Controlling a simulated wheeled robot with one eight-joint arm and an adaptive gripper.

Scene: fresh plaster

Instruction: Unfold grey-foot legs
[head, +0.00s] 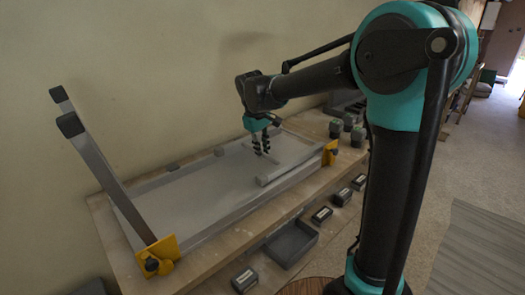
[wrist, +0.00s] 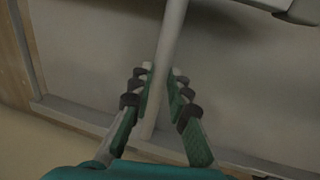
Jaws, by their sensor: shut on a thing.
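A pale folding table (head: 190,198) lies underside up on the workbench. At its left end a leg pair (head: 112,178) stands up, tilted, with dark feet (head: 70,124). At its right end the other leg pair (head: 288,168) lies folded flat over the underside, by a yellow hinge bracket (head: 330,153). My gripper (head: 263,145) is down at this folded pair. In the wrist view my gripper (wrist: 159,90) has its fingers on both sides of a pale bar (wrist: 170,40), shut on it. The bar meets a wider leg piece (wrist: 262,4) at the top. The foot colour there is unclear.
Another yellow bracket (head: 160,256) is at the near left corner. A grey tray (head: 290,243) and several small dark boxes (head: 322,214) line the bench's front edge. A wall runs behind the table.

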